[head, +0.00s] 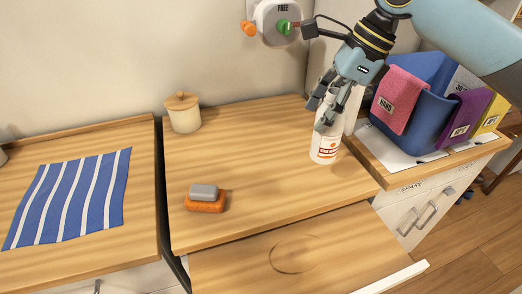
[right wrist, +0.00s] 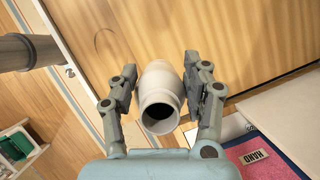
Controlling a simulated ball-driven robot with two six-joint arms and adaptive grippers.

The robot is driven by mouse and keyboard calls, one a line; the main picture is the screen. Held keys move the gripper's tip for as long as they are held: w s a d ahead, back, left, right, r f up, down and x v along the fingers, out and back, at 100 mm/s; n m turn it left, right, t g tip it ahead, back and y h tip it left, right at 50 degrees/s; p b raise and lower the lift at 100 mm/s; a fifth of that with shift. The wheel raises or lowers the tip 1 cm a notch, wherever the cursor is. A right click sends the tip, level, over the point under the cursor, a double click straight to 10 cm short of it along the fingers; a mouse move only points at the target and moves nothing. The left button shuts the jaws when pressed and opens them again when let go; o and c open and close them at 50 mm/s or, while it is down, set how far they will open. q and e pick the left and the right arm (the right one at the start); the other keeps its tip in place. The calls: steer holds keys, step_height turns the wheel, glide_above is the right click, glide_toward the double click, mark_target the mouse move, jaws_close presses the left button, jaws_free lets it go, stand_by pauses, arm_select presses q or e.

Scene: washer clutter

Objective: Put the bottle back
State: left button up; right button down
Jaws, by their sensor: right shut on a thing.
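The bottle (head: 326,146) is white with an orange-and-white label and is upright at the right end of the middle wooden top. My right gripper (head: 329,105) is shut on its upper part from above. I cannot tell whether its base touches the wood. In the right wrist view the white bottle (right wrist: 159,80) sits between the two fingers (right wrist: 158,90), its round dark mouth toward the camera. My left gripper is not in view.
A pulled-out wooden board (head: 350,245) with a dark ring mark is in front. A sponge stack (head: 205,199) and lidded jar (head: 183,112) stand left on the middle top (head: 250,150). A blue bin (head: 418,110) with coloured cloths is right. A striped cloth (head: 70,195) lies left.

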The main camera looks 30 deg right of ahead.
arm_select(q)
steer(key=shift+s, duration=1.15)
arm_select(e)
steer(key=w+a+f, duration=0.4)
steer(key=w+f, duration=0.6)
steer(key=shift+a+f, duration=0.3)
steer(key=shift+f, duration=0.05)
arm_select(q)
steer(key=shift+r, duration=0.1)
arm_select(e)
steer(key=shift+w, duration=0.1)
steer(key=c, duration=0.6)
jaws_free()
steer(key=shift+f, duration=0.1)
